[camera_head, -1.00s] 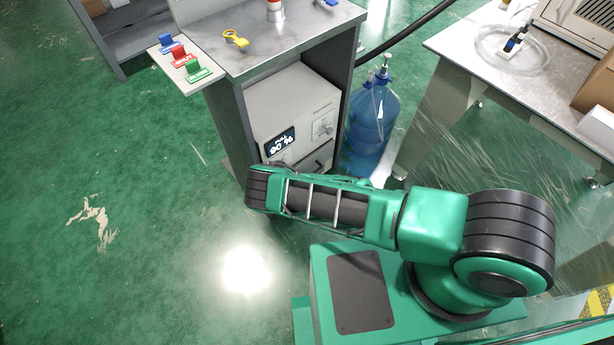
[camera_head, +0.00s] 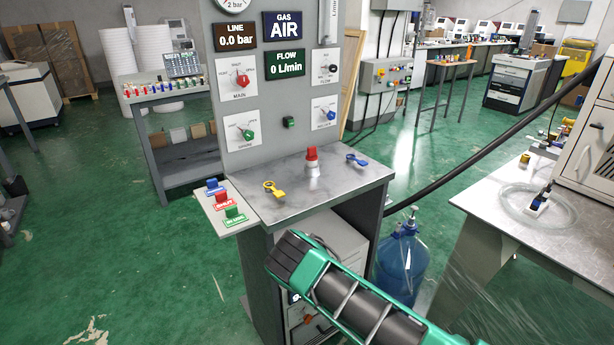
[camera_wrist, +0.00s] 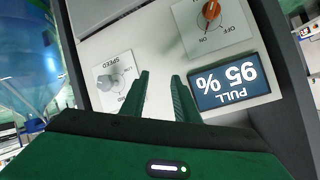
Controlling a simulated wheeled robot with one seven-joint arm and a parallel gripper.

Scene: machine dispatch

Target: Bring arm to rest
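My arm's green and black link (camera_head: 345,295) reaches in front of the grey bench in the head view; the gripper itself is hidden there. In the wrist view my gripper (camera_wrist: 161,76) shows two dark fingers with a gap and nothing between them.
The bench top (camera_head: 330,190) holds a red-topped piece (camera_head: 312,158), a yellow key (camera_head: 272,188) and a blue key (camera_head: 355,159). A gauge panel (camera_head: 265,90) stands behind. A blue bottle (camera_head: 402,265) and another table (camera_head: 480,205) are at right. Open floor lies left.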

